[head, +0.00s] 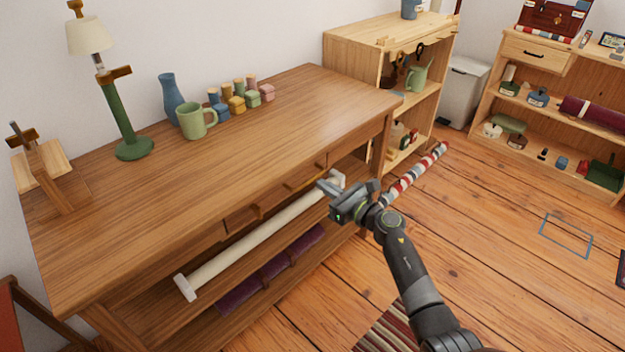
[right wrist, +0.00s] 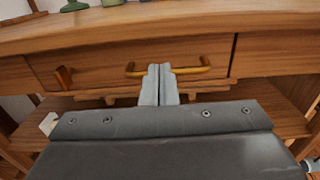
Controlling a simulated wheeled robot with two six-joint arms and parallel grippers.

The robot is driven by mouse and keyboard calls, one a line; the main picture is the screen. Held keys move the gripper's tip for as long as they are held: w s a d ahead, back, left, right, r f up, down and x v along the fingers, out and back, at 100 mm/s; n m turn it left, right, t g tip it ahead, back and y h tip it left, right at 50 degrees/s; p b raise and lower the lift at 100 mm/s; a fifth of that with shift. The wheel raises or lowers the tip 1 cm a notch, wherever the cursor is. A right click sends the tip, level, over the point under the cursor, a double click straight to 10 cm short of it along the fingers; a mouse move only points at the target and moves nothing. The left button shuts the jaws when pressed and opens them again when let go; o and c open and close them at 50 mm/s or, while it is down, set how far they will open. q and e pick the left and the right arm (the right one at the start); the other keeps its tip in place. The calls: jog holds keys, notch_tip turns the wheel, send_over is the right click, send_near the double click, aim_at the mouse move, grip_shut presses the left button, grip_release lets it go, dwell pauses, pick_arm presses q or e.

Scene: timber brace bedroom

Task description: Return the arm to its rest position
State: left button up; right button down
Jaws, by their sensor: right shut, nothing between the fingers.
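My right arm comes in from the lower right of the head view. Its gripper (head: 333,187) is in front of the wooden desk (head: 190,180), just below the front edge of the top. In the right wrist view the two fingers (right wrist: 159,84) are together and empty. They point at a closed drawer (right wrist: 90,68) with a brass handle (right wrist: 190,71). The fingers overlap the middle of the handle in that view; I cannot tell whether they touch it. My left gripper is not in view.
A green lamp (head: 122,115), a blue vase (head: 170,98) and a green mug (head: 195,120) stand on the desk. A white roll (head: 240,245) lies under the drawers. A striped pole (head: 420,168) is right of my gripper.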

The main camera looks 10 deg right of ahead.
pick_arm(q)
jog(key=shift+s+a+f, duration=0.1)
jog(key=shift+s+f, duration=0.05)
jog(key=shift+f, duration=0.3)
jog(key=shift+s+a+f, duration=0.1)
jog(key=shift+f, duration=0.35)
pick_arm(e)
jog(key=v, duration=0.6)
jog(key=shift+d+f, duration=0.15)
jog(key=shift+d, duration=0.05)
